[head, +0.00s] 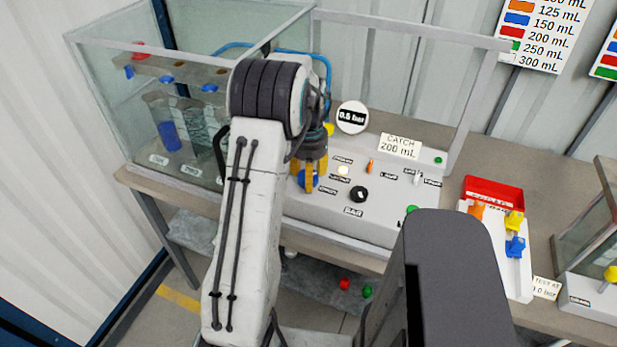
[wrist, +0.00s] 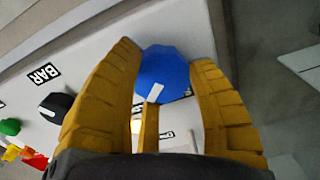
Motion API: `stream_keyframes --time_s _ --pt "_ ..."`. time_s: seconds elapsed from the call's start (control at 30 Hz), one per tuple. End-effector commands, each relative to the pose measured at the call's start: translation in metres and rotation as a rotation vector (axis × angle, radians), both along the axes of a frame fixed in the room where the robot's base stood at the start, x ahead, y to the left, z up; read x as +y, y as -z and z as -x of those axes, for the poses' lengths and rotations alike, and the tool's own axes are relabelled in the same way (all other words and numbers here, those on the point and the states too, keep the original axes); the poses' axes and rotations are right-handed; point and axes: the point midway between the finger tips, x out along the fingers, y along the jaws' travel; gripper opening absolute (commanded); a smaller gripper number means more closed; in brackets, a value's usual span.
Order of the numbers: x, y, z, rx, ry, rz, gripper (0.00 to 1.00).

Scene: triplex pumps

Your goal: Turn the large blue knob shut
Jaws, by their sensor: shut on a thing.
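The large blue knob (head: 309,179) sits on the white sloped panel (head: 350,208) of the pump bench. In the wrist view the knob (wrist: 163,73) is a blue faceted disc with a white pointer mark, which slants slightly there. My gripper (head: 309,172) comes down over the knob from above. Its yellow fingers (wrist: 166,85) are closed on the knob's two sides. The fingers hide parts of the knob's edges, and in the head view they cover much of it.
A black knob (head: 359,194) marked BAR stands just right of the blue one. A round 0.5 bar gauge (head: 351,117) and a CATCH 200 mL card (head: 400,146) stand behind. A glass tank (head: 120,110) is at left. A red tray (head: 493,192) with coloured pieces is at right.

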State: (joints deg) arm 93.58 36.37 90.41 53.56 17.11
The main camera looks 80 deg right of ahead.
Motion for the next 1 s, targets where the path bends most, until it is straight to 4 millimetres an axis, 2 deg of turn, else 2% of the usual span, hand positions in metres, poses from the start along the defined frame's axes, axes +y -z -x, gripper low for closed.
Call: stream_keyframes --time_s 0.03,0.6,1.0 --pt "-0.0057 -0.0023 0.0004 0.001 -0.045 0.021 0.19" --pt "-0.0056 -0.0030 -0.0035 0.004 -0.558 0.020 0.19" --pt "-0.0054 -0.0035 -0.0055 0.006 -0.765 0.019 0.19"
